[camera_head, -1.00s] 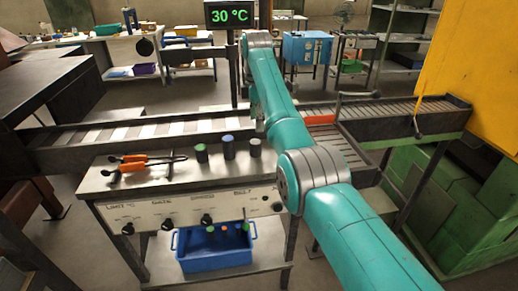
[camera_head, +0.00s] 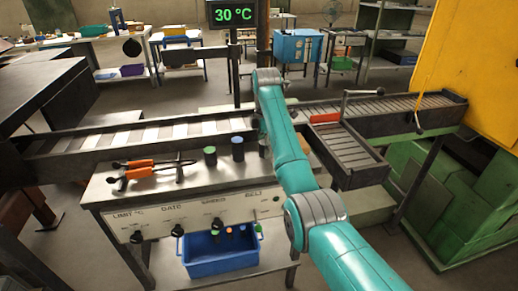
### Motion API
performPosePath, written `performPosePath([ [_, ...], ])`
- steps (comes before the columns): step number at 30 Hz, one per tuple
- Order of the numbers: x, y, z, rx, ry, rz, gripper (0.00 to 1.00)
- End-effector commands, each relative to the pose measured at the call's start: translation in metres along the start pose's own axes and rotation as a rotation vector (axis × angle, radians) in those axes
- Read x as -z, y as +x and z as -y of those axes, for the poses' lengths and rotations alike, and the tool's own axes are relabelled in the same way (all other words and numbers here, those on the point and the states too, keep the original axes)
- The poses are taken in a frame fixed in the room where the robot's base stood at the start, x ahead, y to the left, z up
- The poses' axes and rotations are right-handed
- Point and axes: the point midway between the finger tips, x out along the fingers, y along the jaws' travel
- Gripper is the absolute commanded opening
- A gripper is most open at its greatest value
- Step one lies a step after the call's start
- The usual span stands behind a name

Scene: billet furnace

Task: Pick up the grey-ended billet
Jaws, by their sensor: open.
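The grey-ended billet (camera_head: 262,147) stands upright on the control bench (camera_head: 190,192), at the right of a row of three short dark cylinders. My arm hides part of it. The blue-ended billet (camera_head: 237,149) stands just left of it, and the green-ended billet (camera_head: 210,157) stands further left. My teal arm rises from the lower right and bends at a grey joint above the bench. My gripper does not show; the arm covers the space beyond that joint, so its distance from the billet cannot be told.
Orange-handled tongs (camera_head: 150,168) lie at the bench's left. A blue bin (camera_head: 220,255) with several colour-ended pieces sits on the lower shelf. A roller conveyor (camera_head: 130,138) runs behind the bench, with a dark slatted tray (camera_head: 345,150) at right. A display post (camera_head: 235,65) reads 30 °C.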

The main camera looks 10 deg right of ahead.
Motion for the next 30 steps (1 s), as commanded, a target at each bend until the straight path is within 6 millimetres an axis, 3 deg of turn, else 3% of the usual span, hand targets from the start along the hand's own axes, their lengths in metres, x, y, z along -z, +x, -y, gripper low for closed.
performPosePath([
  [6,0.000,0.000,0.000,0.000,0.000,0.000,0.70],
  [8,0.000,0.000,0.000,0.000,0.000,0.000,0.58],
  [15,0.000,0.000,0.000,0.000,0.000,0.000,0.00],
  [25,0.001,-0.002,-0.001,-0.002,0.000,0.000,0.00],
  [30,0.008,-0.016,-0.006,-0.004,-0.001,0.000,0.00],
])
